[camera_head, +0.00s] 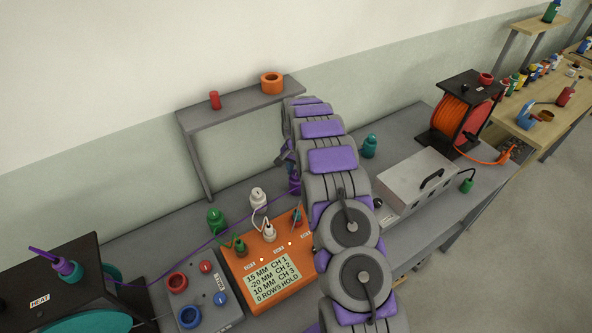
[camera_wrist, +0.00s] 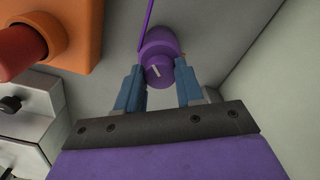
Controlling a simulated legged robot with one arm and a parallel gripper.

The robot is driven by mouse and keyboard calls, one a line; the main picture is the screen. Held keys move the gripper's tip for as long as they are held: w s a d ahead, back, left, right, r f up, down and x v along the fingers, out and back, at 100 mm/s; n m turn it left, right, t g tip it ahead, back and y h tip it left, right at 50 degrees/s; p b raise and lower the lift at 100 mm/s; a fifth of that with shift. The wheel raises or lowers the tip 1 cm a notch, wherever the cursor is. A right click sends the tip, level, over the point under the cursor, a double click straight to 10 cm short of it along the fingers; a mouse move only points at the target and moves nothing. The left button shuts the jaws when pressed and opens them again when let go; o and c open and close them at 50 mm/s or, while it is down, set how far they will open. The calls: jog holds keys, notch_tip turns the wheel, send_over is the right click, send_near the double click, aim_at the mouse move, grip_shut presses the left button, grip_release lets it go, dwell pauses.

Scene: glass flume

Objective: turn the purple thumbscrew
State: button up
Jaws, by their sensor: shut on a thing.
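The purple thumbscrew (camera_wrist: 159,74) is in the upper middle of the wrist view, with a pale line across its face. It sits on the front of a larger rounded purple body (camera_wrist: 157,42), from which a thin purple line runs upward. My gripper (camera_wrist: 160,76) has its two blue fingers on either side of the thumbscrew and is shut on it. In the head view, part of a purple fitting (camera_head: 295,184) shows behind the orange box, just left of my arm. My arm hides most of the area around it there, and the fingertips cannot be made out.
The orange box (camera_head: 267,301) has a display reading 15, -20 and 10 MM for CH 1 to 3, and 0 ROWS HOLD. White (camera_head: 258,200) and green (camera_head: 216,221) fittings stand behind it. A grey shelf (camera_head: 235,104) stands behind. A metal box (camera_head: 418,180) is right of my arm.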

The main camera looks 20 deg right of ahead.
aim_at(296, 172)
jog(key=o, duration=1)
jog(key=shift+o, duration=0.2)
notch_tip(296, 172, up, 12)
jog(key=p, duration=0.1)
jog(key=shift+w, duration=0.1)
